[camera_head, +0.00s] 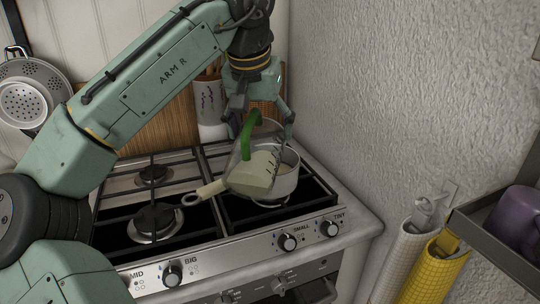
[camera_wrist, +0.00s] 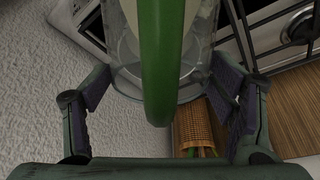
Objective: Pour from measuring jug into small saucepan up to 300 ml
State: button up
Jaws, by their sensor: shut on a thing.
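The clear measuring jug (camera_head: 241,172) has a green handle (camera_head: 250,129) and pale cream liquid (camera_head: 257,171) pooled toward its lower end. My gripper (camera_head: 262,114) is shut on the jug, which is tilted steeply. In the wrist view the green handle (camera_wrist: 161,60) runs between the two fingers of my gripper (camera_wrist: 163,88), with the clear wall behind it. The small saucepan (camera_head: 286,182) stands on the right side of the hob, its handle pointing left. The jug overlaps the pan in the head view and hides much of its inside. I cannot make out a stream or the pan's level.
The stove (camera_head: 215,240) has free burners on its left (camera_head: 154,221). A textured wall (camera_head: 400,100) rises close on the right. Behind stand a utensil holder (camera_head: 211,105) and a wooden board (camera_head: 165,130). A shelf with a purple mug (camera_head: 514,215) is at the far right.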

jog(key=shift+w+d+r+g, duration=0.15)
jog(key=shift+w+g, duration=0.25)
dwell(1.0)
